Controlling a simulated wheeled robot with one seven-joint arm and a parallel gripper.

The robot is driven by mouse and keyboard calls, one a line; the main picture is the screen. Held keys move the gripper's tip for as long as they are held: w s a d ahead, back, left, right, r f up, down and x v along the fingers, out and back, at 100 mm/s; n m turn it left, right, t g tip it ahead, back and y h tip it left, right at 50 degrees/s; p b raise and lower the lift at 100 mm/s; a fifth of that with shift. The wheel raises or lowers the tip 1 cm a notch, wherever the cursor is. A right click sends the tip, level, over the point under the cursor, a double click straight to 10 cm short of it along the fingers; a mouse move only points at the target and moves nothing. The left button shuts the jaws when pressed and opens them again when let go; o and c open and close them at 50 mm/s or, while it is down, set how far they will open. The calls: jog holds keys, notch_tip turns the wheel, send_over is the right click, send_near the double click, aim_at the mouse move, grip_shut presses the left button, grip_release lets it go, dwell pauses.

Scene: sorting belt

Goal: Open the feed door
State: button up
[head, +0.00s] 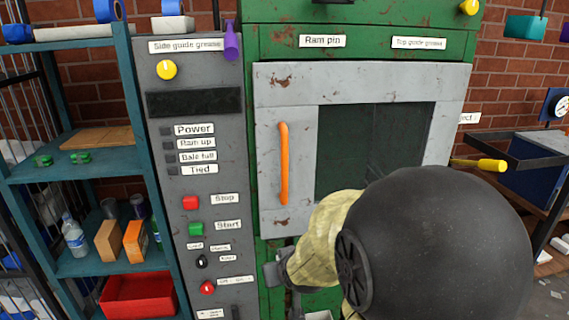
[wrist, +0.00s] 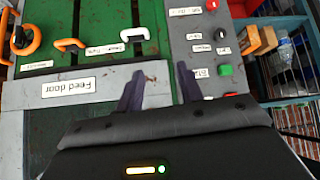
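The feed door (head: 292,140) is a worn grey panel with a dark window, on the front of the green machine. It looks shut. Its upright orange handle (head: 284,163) is on its left side. In the wrist view, which is turned upside down, the "Feed door" label (wrist: 68,86) sits on the grey door panel (wrist: 30,112). My gripper (wrist: 158,88) is open and empty, with two dark fingers apart. In the head view my gripper (head: 277,271) is below the handle, near the door's lower left corner, and partly hidden by my arm. The handle is not between the fingers.
A grey control panel (head: 205,130) with buttons stands left of the door. A teal shelf (head: 125,75) with bottles, blocks and a red bin (head: 140,294) is further left.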

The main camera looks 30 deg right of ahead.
jog(key=d+r+t, duration=0.4)
jog(key=r, duration=0.4)
jog(key=w+d+r+t, duration=0.1)
jog(key=d+r+t, duration=0.3)
jog(key=r, duration=0.4)
jog(key=shift+w+t, duration=0.3)
jog(key=shift+t, duration=0.5)
jog(key=shift+w+r, duration=0.1)
jog(key=shift+r, duration=0.05)
jog(key=w+p, duration=0.2)
jog(key=p, duration=0.2)
jog(key=w+p, duration=0.3)
jog(key=shift+d+r+p, duration=0.15)
jog(key=shift+p, duration=0.25)
jog(key=p, duration=0.4)
jog(key=shift+w, duration=0.3)
